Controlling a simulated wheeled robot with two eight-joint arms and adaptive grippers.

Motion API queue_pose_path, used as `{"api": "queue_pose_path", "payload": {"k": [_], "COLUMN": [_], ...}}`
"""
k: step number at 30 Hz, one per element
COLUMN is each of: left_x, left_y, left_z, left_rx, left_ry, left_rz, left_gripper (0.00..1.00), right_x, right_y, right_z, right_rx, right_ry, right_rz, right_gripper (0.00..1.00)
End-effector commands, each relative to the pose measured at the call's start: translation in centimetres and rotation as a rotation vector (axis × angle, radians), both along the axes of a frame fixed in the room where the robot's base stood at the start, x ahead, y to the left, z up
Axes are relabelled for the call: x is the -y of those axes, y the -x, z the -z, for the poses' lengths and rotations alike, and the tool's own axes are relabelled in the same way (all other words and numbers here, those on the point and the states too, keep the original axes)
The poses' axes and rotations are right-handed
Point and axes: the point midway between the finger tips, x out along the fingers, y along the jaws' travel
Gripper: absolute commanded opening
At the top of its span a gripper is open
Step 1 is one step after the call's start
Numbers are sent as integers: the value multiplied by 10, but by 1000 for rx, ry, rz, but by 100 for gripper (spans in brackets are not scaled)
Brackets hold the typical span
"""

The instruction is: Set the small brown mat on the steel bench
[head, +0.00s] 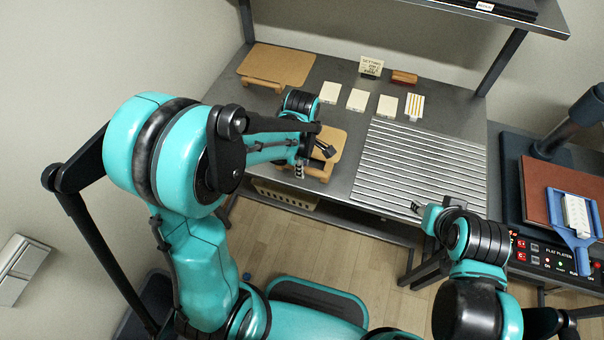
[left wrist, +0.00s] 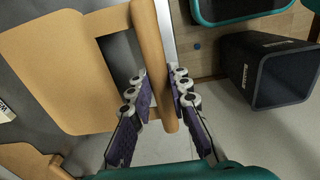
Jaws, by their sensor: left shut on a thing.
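The small brown mat (head: 331,141) is at the front left of the steel bench (head: 373,196), with its wooden rod handle along the bench's front edge. In the left wrist view the mat (left wrist: 62,70) is a tan board with a round rod. My left gripper (head: 314,161) is shut on that rod, one finger on each side, as the left wrist view (left wrist: 164,88) shows. I cannot tell whether the mat rests on the bench or is just above it. My right gripper (head: 420,208) is by the bench's front right edge; its jaws are too small to read.
A larger brown mat (head: 285,62) lies at the bench's back left. Several pale tiles (head: 357,100), a small sign (head: 371,66) and a brown block (head: 404,77) are at the back. A ribbed metal tray (head: 420,163) fills the right. A press (head: 545,190) stands beyond it.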

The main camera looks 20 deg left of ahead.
Motion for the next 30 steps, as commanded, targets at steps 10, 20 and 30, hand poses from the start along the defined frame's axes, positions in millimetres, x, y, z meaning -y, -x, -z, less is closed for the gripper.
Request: {"api": "queue_pose_path", "payload": {"k": [10,20,30], "left_x": [0,0,0], "left_y": [0,0,0], "left_z": [36,38,37], "left_rx": [0,0,0], "left_ry": [0,0,0], "left_rz": [0,0,0], "left_gripper": [0,34,38], "right_x": [0,0,0], "right_y": [0,0,0], "right_z": [18,20,19], "right_rx": [0,0,0], "right_ry": [0,0,0], "right_rz": [0,0,0], "right_gripper": [40,40,40]}}
